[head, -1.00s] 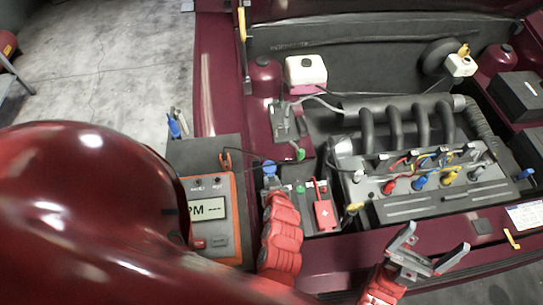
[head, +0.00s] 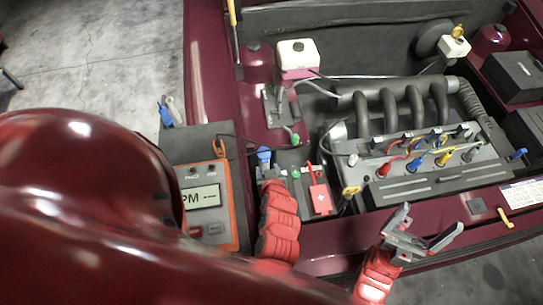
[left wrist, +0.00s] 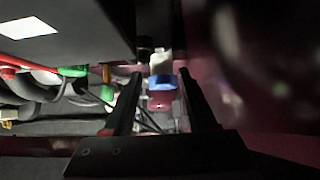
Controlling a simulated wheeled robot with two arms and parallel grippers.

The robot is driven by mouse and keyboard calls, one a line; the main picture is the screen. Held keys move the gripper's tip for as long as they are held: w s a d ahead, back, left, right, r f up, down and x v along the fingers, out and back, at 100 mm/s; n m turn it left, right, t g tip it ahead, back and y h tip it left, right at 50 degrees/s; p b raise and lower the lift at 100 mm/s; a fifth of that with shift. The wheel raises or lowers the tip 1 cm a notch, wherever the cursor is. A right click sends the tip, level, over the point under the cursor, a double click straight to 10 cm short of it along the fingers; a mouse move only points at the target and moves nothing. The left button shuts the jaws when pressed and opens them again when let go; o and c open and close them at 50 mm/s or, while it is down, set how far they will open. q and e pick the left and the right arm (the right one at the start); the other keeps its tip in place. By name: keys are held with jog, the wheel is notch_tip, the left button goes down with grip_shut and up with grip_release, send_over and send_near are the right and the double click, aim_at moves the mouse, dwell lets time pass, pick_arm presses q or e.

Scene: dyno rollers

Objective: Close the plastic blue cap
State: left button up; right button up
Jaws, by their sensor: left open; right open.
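The blue cap (head: 264,154) shows in the head view just beyond my left gripper, at the left front corner of the engine bay. In the left wrist view the blue cap (left wrist: 162,82) lies between the two fingertips, with a white part right above it and a dark red part below it. My left gripper (left wrist: 161,74) is open, with a finger on each side of the cap; I cannot tell whether either touches it. In the head view its fingers are mostly hidden by my red wrist. My right gripper (head: 431,222) is open and empty over the car's front edge.
A tester with a display (head: 202,197) stands left of my left wrist. A red battery terminal cover (head: 320,198) is close to the right of it.

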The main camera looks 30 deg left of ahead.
pick_arm(q)
jog(key=p+v, duration=0.4)
jog(key=v, duration=1.2)
jog(key=shift+s+r+p, duration=0.15)
jog(key=shift+s+p, duration=0.05)
jog(key=shift+p, duration=0.1)
jog(key=shift+d, duration=0.15)
